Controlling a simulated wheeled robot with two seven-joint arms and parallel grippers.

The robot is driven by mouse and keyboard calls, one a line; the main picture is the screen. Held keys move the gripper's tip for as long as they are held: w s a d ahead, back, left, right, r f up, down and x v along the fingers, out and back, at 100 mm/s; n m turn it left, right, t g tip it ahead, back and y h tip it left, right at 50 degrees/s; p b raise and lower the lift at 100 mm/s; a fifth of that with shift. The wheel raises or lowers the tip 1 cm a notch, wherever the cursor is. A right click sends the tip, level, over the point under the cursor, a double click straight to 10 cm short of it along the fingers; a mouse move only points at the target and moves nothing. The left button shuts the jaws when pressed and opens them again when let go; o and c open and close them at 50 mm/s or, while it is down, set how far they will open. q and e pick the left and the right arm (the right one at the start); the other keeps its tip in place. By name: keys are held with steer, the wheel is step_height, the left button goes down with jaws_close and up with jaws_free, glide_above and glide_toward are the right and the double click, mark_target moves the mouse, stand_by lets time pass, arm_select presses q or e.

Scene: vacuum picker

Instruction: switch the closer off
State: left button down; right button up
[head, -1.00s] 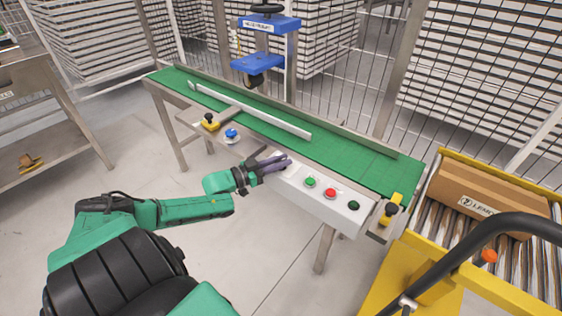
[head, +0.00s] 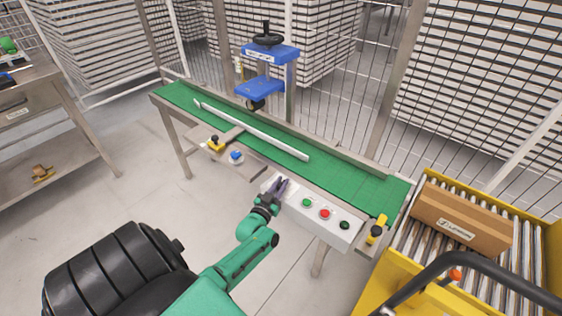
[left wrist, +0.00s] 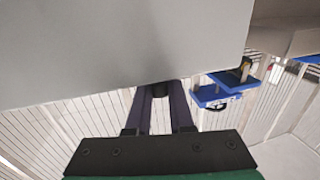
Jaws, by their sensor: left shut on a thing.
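The closer (head: 268,75), a blue press-like machine with a black handwheel on top, stands over the far side of the green belt. A light grey control box (head: 335,232) is fixed along the belt's near side, with green, red and dark buttons on it. My left gripper (head: 279,186) is at the left end of this box. In the left wrist view its dark purple fingers (left wrist: 163,92) are closed around a small dark round knob (left wrist: 160,87) at the box's grey face (left wrist: 120,45). The fingers hide most of the knob. My right gripper is out of view.
The green belt (head: 345,170) carries a long pale guide rail (head: 255,132). A yellow clamp (head: 215,143) and a blue knob (head: 236,156) sit left of the gripper. A carton (head: 462,215) lies on rollers at right.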

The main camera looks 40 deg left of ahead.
arm_select(q)
steer(key=shift+n+g+y+p, duration=0.5)
steer(key=shift+n+y, duration=0.5)
steer(key=shift+y, duration=0.5)
steer(key=c, duration=0.8)
jaws_free()
steer(key=p+v, duration=0.1)
steer(key=v, duration=1.3)
steer(key=shift+s+d, duration=0.2)
steer(key=shift+s, duration=0.05)
